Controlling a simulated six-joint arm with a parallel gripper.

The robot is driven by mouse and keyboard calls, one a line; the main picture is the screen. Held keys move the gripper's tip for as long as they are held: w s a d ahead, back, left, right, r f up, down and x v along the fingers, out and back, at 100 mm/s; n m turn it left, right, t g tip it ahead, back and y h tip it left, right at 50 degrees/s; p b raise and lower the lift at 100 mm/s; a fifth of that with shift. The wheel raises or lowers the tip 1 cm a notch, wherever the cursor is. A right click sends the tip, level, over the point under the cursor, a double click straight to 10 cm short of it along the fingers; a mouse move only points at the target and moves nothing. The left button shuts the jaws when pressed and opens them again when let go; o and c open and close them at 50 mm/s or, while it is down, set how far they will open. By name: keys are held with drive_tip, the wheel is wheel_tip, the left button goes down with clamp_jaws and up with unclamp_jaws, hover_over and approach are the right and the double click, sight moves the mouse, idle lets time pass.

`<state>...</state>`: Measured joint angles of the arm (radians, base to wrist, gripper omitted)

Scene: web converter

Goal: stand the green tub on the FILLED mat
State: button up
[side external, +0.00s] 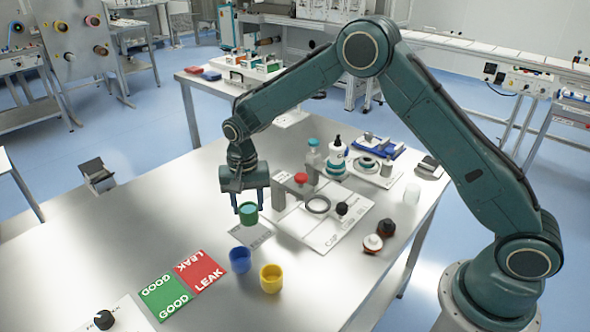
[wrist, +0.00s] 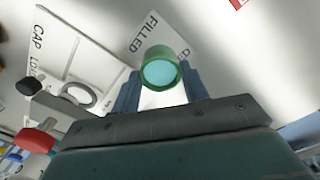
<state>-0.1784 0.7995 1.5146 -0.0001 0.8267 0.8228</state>
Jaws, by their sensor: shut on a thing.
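The green tub (side external: 248,214) is held between the fingers of my gripper (side external: 248,208). In the wrist view the tub (wrist: 160,68) shows a round pale-blue face between the two fingertips (wrist: 160,84). The FILLED mat (side external: 246,237) is a pale mat with dark lettering on the table. In the side view it lies just below the tub, partly hidden by it. In the wrist view the mat (wrist: 150,38) lies beyond the tub, its word FILLED readable. I cannot tell whether the tub's bottom touches the mat or hangs slightly above it.
A blue cup (side external: 240,260) and a yellow cup (side external: 271,278) stand in front of the mat. Green GOOD (side external: 165,296) and red LEAK (side external: 201,271) mats lie front left. A fixture plate (side external: 325,232) with a ring and red knob is close on the right.

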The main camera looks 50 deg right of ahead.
sight(249, 215)
drive_tip(key=shift+f, duration=2.05)
drive_tip(key=shift+f, duration=0.1)
drive_tip(key=o, duration=1)
wheel_tip(249, 215, up, 12)
drive_tip(key=shift+r, duration=0.2)
